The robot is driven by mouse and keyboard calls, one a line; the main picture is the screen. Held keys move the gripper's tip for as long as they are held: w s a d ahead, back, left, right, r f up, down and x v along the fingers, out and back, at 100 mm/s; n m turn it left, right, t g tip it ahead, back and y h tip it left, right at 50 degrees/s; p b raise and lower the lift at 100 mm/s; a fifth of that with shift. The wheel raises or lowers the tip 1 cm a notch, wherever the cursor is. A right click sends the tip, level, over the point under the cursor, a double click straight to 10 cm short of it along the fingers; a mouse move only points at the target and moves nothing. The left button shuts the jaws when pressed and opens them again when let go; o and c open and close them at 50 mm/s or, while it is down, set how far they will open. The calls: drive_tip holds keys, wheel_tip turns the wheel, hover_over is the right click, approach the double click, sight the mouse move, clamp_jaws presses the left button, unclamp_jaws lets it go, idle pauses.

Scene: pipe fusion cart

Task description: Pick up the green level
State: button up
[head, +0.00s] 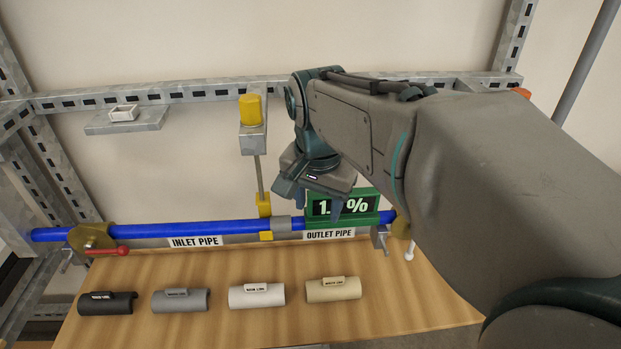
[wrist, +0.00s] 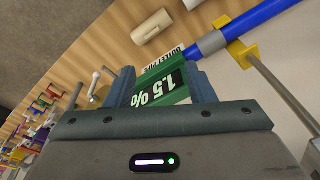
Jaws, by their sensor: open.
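The green level (head: 371,207) sits on the blue outlet pipe, partly hidden by my gripper in the head view. Its black display reads about 1.5 % in the wrist view (wrist: 170,88). My gripper (head: 314,202) is open and points down at the level. In the wrist view my two fingers (wrist: 160,90) stand apart, with the level showing between them. I cannot tell whether a finger touches it.
The blue pipe (head: 170,231) runs across above the wooden table (head: 210,265). A yellow-topped post (head: 252,125) stands left of my gripper. Black, grey, white (head: 257,295) and beige (head: 333,289) half-shells lie in front. A red-handled clamp (head: 95,238) holds the pipe's left end.

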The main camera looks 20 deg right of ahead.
drive_tip(key=w+d+r+m+g, duration=0.2)
drive_tip(key=w+d+r+m, duration=0.35)
drive_tip(key=m, duration=0.65)
approach(361, 208)
drive_tip(key=shift+h, duration=0.3)
drive_tip(key=a+f, duration=0.1)
drive_tip(key=w+a+f, duration=0.2)
drive_tip(key=a+f, duration=0.1)
drive_tip(key=shift+b, duration=0.35)
drive_tip(key=f, duration=0.1)
drive_tip(key=d+f, duration=0.1)
drive_tip(key=f+p, duration=0.1)
drive_tip(key=f, duration=0.1)
drive_tip(key=shift+d, duration=0.35)
drive_tip(key=shift+f, duration=0.55)
drive_tip(key=c, duration=0.8)
